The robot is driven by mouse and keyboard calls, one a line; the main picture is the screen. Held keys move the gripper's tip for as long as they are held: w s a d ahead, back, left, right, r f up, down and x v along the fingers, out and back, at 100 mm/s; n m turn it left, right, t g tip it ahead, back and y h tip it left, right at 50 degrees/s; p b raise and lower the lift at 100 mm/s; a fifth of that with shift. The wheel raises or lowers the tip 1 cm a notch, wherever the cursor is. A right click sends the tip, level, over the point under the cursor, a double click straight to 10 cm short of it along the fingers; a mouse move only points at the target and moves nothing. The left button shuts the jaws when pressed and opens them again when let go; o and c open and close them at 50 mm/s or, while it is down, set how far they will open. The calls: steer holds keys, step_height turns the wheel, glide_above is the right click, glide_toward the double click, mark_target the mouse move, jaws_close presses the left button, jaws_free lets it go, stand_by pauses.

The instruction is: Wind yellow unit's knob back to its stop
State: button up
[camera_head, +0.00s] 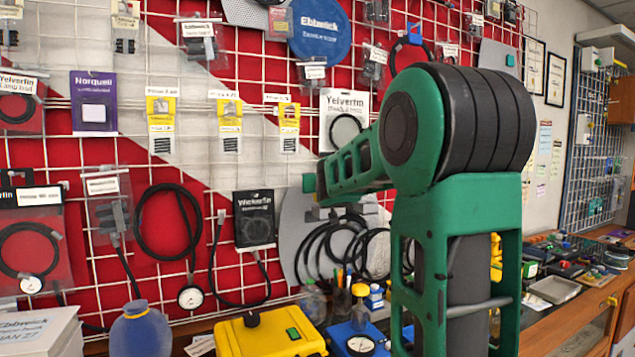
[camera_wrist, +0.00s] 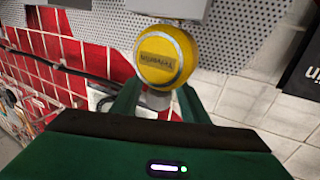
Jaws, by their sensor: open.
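The yellow unit (camera_head: 270,336) stands at the bottom middle of the head view, its lower part cut off by the frame. A black knob (camera_head: 252,319) sits on its top, with a green button (camera_head: 292,333) to the right. In the wrist view, my gripper (camera_wrist: 160,92) has two green fingers apart. A round yellow disc (camera_wrist: 166,55) with a silver rim and a dark label shows just beyond the fingertips; I cannot tell whether it touches them. The black knob is not recognisable in the wrist view. My gripper is not clearly seen in the head view.
A blue unit with a gauge (camera_head: 360,345) stands right of the yellow unit. A blue rounded vessel (camera_head: 141,331) and a white box (camera_head: 42,332) stand to the left. Behind is a wire grid wall hung with packages, cables and gauges. My green arm covers the right middle.

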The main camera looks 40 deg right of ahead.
steer(key=shift+w+d, duration=0.1)
steer(key=shift+w, duration=0.05)
jaws_close()
steer(key=shift+n+t+y, duration=0.3)
steer(key=shift+n+y, duration=0.1)
steer(key=shift+y, duration=0.1)
